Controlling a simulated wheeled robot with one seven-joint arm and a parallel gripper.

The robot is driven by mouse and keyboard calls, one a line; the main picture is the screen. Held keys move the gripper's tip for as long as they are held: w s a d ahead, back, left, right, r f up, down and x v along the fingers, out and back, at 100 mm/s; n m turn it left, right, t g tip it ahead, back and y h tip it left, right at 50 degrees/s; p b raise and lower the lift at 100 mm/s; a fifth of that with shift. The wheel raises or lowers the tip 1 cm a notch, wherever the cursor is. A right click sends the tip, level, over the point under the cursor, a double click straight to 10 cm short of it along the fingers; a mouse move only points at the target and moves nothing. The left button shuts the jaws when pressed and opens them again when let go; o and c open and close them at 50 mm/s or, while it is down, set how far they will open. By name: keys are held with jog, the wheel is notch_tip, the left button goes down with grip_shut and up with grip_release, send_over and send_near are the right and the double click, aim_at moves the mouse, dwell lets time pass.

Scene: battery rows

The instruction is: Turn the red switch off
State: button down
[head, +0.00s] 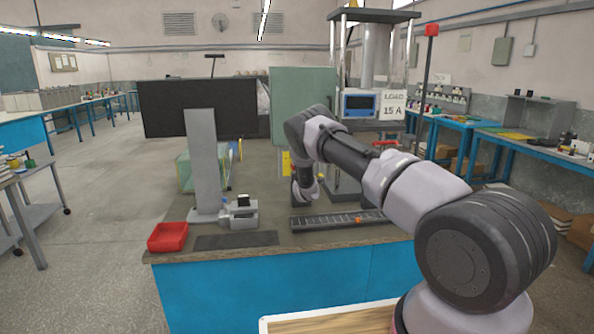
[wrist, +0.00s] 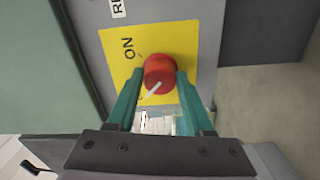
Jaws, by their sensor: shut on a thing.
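The red switch (wrist: 159,70) is a round knob with a white pointer line, on a yellow plate (wrist: 120,70). In the wrist view the pointer slants to the lower left. The word ON is printed at the knob's upper left, turned sideways; a dark mark lies by the pointer's end, too small to read. My gripper (wrist: 160,76) has its two green fingers on either side of the knob, shut on it. In the head view the yellow plate (head: 286,163) shows beside my wrist; the knob and fingertips are hidden there.
A green cabinet door (head: 303,100) stands open at the plate's left. On the bench are a red bin (head: 168,237), a dark mat (head: 236,240), a grey clamp device (head: 241,212) and a dark slotted rail (head: 325,221).

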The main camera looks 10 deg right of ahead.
jog(key=shift+c, duration=1.5)
grip_release()
jog(key=s, duration=1.1)
